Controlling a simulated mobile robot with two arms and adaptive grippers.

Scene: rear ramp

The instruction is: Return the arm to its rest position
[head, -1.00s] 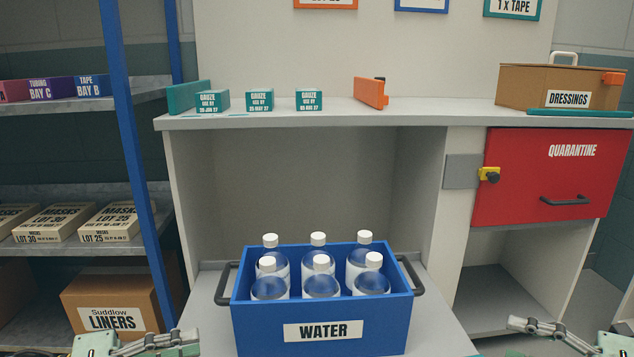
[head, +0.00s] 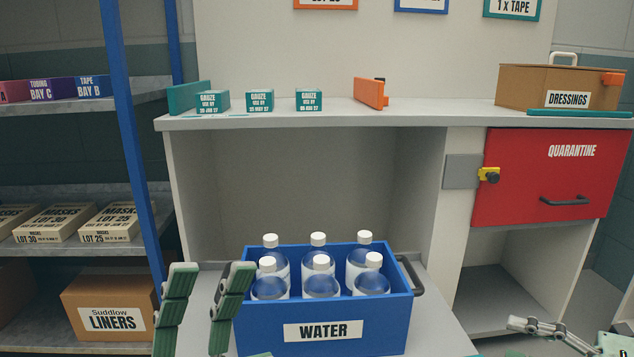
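My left gripper (head: 213,268) is open and empty. Its two green fingers point up at the lower left, in front of the left end of the blue water crate (head: 388,322). One finger overlaps the crate's left edge in view and hides its left handle; I cannot tell whether it touches. My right gripper (head: 560,335) is cut off at the lower right corner. Only part of its finger linkage shows, apart from the crate. The crate holds several white-capped bottles (head: 318,263), upright.
The crate sits on a grey low surface (head: 440,318) before an empty recess. Blue shelf posts (head: 132,150) and a liners box (head: 110,305) stand at left. A red quarantine door (head: 550,180) is at right. Gauze boxes (head: 260,100) and a dressings case (head: 540,85) stand on the counter.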

